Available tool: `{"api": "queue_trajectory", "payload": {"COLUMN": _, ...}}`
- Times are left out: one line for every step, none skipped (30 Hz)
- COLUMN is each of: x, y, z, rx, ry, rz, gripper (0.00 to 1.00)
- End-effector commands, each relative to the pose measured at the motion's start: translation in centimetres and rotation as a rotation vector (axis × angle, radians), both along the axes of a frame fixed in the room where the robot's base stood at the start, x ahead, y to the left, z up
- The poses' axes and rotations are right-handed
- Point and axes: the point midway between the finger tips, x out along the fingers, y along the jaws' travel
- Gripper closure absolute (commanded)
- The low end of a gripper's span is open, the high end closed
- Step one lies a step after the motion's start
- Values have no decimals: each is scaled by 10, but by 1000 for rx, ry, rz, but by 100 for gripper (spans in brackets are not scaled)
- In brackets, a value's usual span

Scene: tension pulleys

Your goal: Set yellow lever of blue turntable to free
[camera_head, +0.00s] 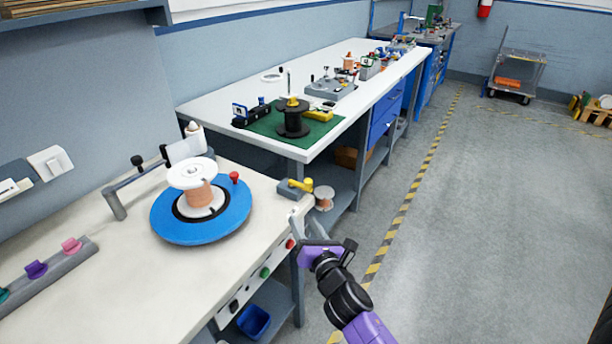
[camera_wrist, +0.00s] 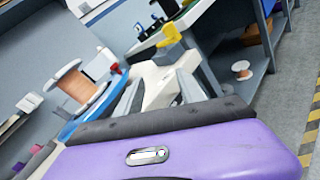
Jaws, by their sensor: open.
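The blue turntable (camera_head: 163,222) lies on the near bench and carries a white-flanged copper spool (camera_head: 200,192). A small red knob (camera_head: 234,177) stands on its rim. The yellow lever (camera_head: 301,184) sits on a grey block at the bench edge, right of the turntable; it also shows in the wrist view (camera_wrist: 170,34). My gripper (camera_head: 308,227) is open and empty, off the bench's front edge and nearer to me than the lever. In the wrist view, my gripper (camera_wrist: 158,88) points toward the lever, apart from it. The lever's exact setting is hard to tell.
A small copper spool (camera_head: 324,197) hangs or stands just right of the lever. A grey arm (camera_head: 135,190) with a white roller is behind the turntable. The farther bench (camera_head: 225,103) holds a black spool and several devices. Open floor (camera_head: 480,230) lies to the right.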

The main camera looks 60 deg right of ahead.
Motion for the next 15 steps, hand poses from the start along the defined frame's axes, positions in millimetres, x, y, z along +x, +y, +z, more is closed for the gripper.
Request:
{"api": "queue_trajectory", "payload": {"x": 10, "y": -21, "z": 13, "rx": -82, "ry": 41, "rz": -33, "gripper": 55}}
{"api": "queue_trajectory", "payload": {"x": 13, "y": -32, "z": 17, "rx": -129, "ry": 71, "rz": -49, "gripper": 55}}
{"api": "queue_trajectory", "payload": {"x": 18, "y": -44, "z": 24, "rx": -186, "ry": 107, "rz": -68, "gripper": 55}}
{"api": "queue_trajectory", "payload": {"x": 20, "y": -52, "z": 27, "rx": -220, "ry": 133, "rz": -81, "gripper": 55}}
{"api": "queue_trajectory", "payload": {"x": 22, "y": -59, "z": 31, "rx": -252, "ry": 153, "rz": -93, "gripper": 55}}
{"api": "queue_trajectory", "payload": {"x": 24, "y": -67, "z": 35, "rx": -285, "ry": 179, "rz": -107, "gripper": 55}}
{"api": "queue_trajectory", "payload": {"x": 25, "y": -71, "z": 37, "rx": -305, "ry": 195, "rz": -114, "gripper": 55}}
{"api": "queue_trajectory", "payload": {"x": 26, "y": -75, "z": 39, "rx": -321, "ry": 206, "rz": -119, "gripper": 55}}
{"api": "queue_trajectory", "payload": {"x": 27, "y": -79, "z": 41, "rx": -337, "ry": 218, "rz": -126, "gripper": 55}}
{"api": "queue_trajectory", "payload": {"x": 28, "y": -81, "z": 42, "rx": -345, "ry": 223, "rz": -129, "gripper": 55}}
{"api": "queue_trajectory", "payload": {"x": 29, "y": -83, "z": 42, "rx": -350, "ry": 228, "rz": -130, "gripper": 55}}
{"api": "queue_trajectory", "payload": {"x": 31, "y": -85, "z": 42, "rx": -353, "ry": 231, "rz": -131, "gripper": 55}}
{"api": "queue_trajectory", "payload": {"x": 33, "y": -87, "z": 42, "rx": -353, "ry": 233, "rz": -131, "gripper": 55}}
{"api": "queue_trajectory", "payload": {"x": 35, "y": -89, "z": 43, "rx": -353, "ry": 231, "rz": -132, "gripper": 55}}
{"api": "queue_trajectory", "payload": {"x": 39, "y": -92, "z": 43, "rx": -352, "ry": 230, "rz": -132, "gripper": 55}}
